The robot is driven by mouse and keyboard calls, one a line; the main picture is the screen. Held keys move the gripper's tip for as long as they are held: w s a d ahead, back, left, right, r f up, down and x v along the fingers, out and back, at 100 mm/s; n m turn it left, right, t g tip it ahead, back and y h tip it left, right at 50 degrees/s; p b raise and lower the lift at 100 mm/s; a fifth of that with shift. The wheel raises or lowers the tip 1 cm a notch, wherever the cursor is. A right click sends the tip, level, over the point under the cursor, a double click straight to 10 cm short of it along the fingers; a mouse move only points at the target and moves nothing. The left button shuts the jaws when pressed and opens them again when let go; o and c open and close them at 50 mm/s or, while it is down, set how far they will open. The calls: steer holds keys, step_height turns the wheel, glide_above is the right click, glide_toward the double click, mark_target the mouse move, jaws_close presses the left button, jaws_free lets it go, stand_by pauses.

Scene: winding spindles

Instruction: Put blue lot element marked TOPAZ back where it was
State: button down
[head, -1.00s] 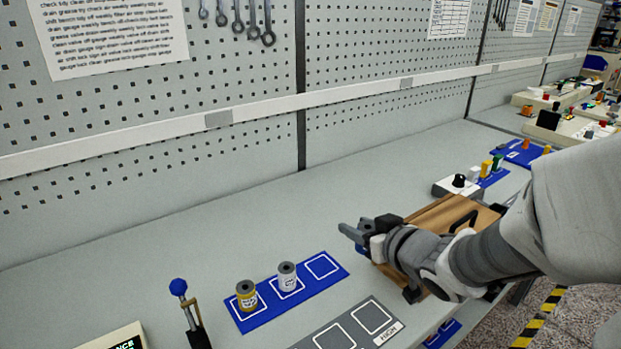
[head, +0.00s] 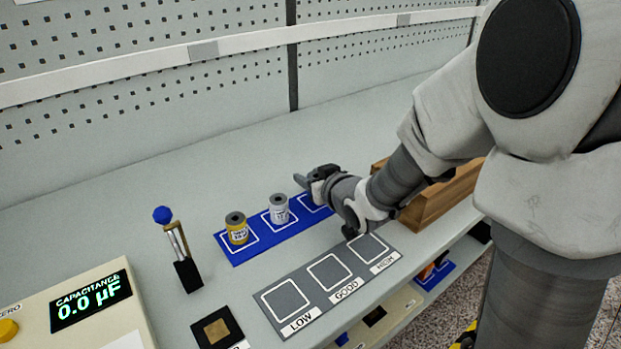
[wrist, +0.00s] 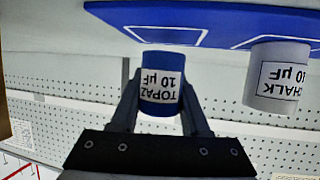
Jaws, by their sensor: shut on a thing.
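The blue element labelled TOPAZ 10 µF (wrist: 161,82) is between the fingers of my gripper (wrist: 160,105) in the wrist view, which shows the scene upside down. Its far end is at a white-outlined square of the blue mat (wrist: 230,18); I cannot tell whether it touches. In the head view my gripper (head: 312,183) is over the right-hand square of the blue mat (head: 275,238), and the element is hidden there. The grey-white CHALK element (wrist: 277,78) stands in the middle square, also in the head view (head: 279,210). A yellow element (head: 236,230) stands in the left square.
A grey mat (head: 318,272) with empty LOW, GOOD and HIGH squares lies in front. A capacitance meter (head: 92,302) reading 0.0 µF and a blue-knobbed lever (head: 180,250) are at left. A wooden box (head: 440,200) stands right, partly behind my arm.

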steer(key=shift+r, duration=0.1)
steer(key=shift+f+b, duration=0.65)
steer(key=shift+c, duration=2)
jaws_free()
steer(key=shift+s+f, duration=0.1)
